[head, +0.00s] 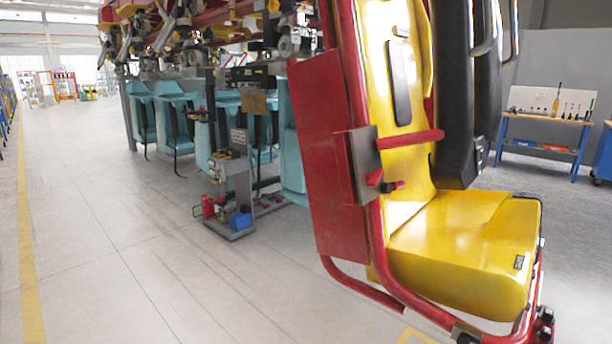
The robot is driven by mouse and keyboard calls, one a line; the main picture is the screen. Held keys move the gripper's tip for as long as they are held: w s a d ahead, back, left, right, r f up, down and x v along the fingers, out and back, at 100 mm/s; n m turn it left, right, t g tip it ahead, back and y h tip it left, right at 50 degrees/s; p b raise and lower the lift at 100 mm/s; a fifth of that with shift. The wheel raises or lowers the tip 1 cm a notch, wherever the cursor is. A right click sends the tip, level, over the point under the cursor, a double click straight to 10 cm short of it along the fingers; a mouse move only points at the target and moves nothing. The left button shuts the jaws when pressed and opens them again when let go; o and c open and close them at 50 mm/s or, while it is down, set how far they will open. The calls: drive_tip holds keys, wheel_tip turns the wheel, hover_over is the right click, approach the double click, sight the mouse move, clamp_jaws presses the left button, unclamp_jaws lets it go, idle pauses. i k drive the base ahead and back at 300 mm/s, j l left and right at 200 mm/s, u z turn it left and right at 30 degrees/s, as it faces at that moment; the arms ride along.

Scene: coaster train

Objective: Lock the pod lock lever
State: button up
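A yellow seat pod (455,235) in a red tubular frame fills the right side of the head view, close to me. A red side panel (318,160) is on its left side. A dark grey plate (363,165) is fixed beside the panel. A small red lever-like part with a dark end (375,178) sticks out from this plate; it may be the pod lock lever, but I cannot tell its lock state. A red bar (408,139) runs across the seat back above it. A black padded restraint (462,95) hangs at the right of the seat. My gripper is not in view.
Teal seats (215,125) hang in a row behind the pod. A grey wheeled cart (232,190) with tools stands left of the pod. A blue workbench (545,135) is at the right back. The floor (100,230) at the left is clear.

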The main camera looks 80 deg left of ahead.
sight(385, 187)
drive_tip(key=u, duration=1.9)
drive_tip(key=i+j, duration=0.2)
